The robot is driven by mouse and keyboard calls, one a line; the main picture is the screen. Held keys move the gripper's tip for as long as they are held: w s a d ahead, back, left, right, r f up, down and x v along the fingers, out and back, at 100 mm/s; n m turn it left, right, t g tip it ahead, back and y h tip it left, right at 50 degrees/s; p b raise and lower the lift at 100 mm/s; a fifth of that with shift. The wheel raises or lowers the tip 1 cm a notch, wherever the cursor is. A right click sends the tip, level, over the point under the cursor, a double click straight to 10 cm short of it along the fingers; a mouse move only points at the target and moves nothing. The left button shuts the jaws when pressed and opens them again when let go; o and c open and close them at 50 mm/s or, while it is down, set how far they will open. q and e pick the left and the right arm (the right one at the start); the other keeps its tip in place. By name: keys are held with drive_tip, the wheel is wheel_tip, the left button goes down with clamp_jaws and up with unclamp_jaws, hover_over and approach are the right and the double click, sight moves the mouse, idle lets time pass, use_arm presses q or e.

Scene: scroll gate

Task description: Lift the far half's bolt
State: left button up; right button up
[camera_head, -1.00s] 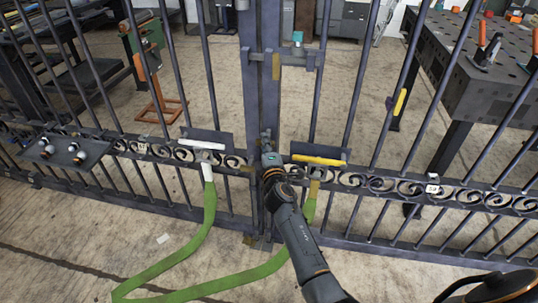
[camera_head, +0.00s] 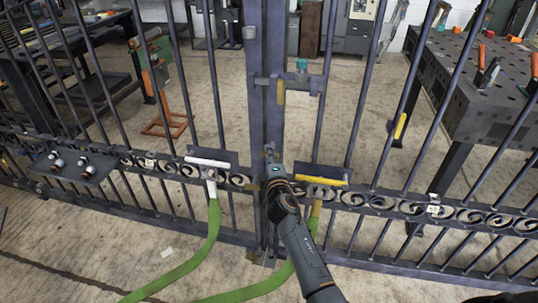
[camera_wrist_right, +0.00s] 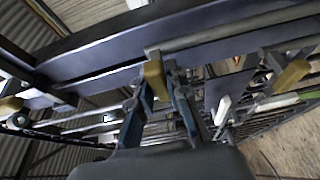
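The tall dark gate halves meet at a central upright (camera_head: 265,60). My right gripper (camera_head: 271,160) is at this upright, level with the scroll band, and covers what it reaches. In the right wrist view my right gripper (camera_wrist_right: 159,88) has its two blue fingers close on either side of a brass-coloured bolt handle (camera_wrist_right: 155,76). The fingertips seem to touch it, though the contact is partly hidden. A second brass-coloured handle (camera_wrist_right: 292,74) stands apart to the right there. My left gripper is not in view.
A white handle (camera_head: 206,162) and a yellow handle (camera_head: 320,180) flank the upright. A green hose strap (camera_head: 205,245) hangs below the white one. A latch with a brass tab (camera_head: 281,93) sits higher up. A perforated table (camera_head: 485,95) stands behind, right.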

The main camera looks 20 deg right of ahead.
drive_tip(key=o, duration=0.5)
drive_tip(key=shift+w+r, duration=0.1)
drive_tip(key=shift+r, duration=0.4)
drive_tip(key=shift+c, duration=0.2)
drive_tip(key=shift+f, duration=0.15)
drive_tip(key=shift+f, duration=0.1)
drive_tip(key=shift+s, duration=0.35)
drive_tip(key=v, duration=1.1)
drive_tip(key=shift+s, duration=0.2)
